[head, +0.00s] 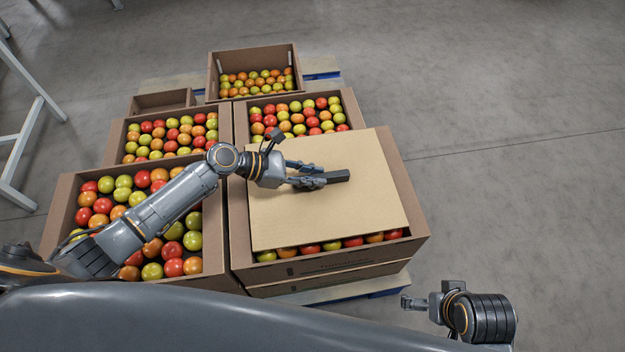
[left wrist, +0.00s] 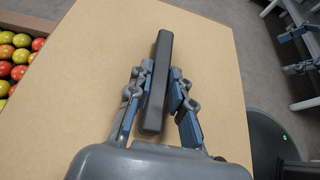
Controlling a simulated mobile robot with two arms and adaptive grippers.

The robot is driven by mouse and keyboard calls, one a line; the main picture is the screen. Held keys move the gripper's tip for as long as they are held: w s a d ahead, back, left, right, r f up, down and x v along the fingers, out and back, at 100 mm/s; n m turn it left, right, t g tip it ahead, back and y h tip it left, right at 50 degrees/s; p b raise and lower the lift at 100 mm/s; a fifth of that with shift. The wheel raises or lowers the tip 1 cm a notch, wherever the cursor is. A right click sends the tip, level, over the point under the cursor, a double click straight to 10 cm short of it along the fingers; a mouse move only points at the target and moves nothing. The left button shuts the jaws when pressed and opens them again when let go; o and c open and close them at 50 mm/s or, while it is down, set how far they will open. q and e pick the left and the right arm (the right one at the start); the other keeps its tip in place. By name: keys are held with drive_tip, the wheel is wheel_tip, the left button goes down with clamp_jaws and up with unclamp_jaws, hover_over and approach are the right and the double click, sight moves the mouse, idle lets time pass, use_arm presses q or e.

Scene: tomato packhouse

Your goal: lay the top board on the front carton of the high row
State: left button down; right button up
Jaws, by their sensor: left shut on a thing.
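The top board (head: 290,215) is a flat tan sheet with a dark bar handle (head: 338,176) on its upper face. My left gripper (head: 320,174) is shut on that handle; the left wrist view shows a finger on each side of the bar (left wrist: 157,85). The board lies over the front carton (head: 335,262) of the right-hand, taller row and hides most of its tomatoes. It sits slightly turned, and a strip of tomatoes shows along the carton's front. I cannot tell whether it touches the rim. My right gripper (head: 408,302) is low at the right, away from the board; its jaw state is unclear.
Open tomato cartons stand on the left (head: 60,215) and behind the board (head: 352,105), with another at the back (head: 212,75). Blue pallet edges (head: 385,285) show beneath. A pale metal frame (head: 35,115) stands at far left. The concrete floor at right is clear.

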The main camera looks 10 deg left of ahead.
use_arm(q)
drive_tip(key=shift+f+b, duration=0.3)
drive_tip(key=shift+f, duration=0.55)
drive_tip(key=c, duration=1.2)
unclamp_jaws()
use_arm(e)
drive_tip(key=v, duration=0.3)
drive_tip(key=shift+s+r, duration=0.1)
drive_tip(key=shift+r, duration=0.1)
use_arm(q)
drive_tip(key=shift+a, duration=0.1)
drive_tip(key=shift+s+a+r, duration=0.15)
drive_tip(key=shift+a, duration=0.1)
drive_tip(key=p+v, duration=0.2)
drive_tip(key=v, duration=0.9)
drive_tip(key=shift+r, duration=0.1)
use_arm(e)
drive_tip(key=x, duration=0.8)
drive_tip(key=shift+s+f, duration=0.3)
drive_tip(key=shift+s, duration=0.05)
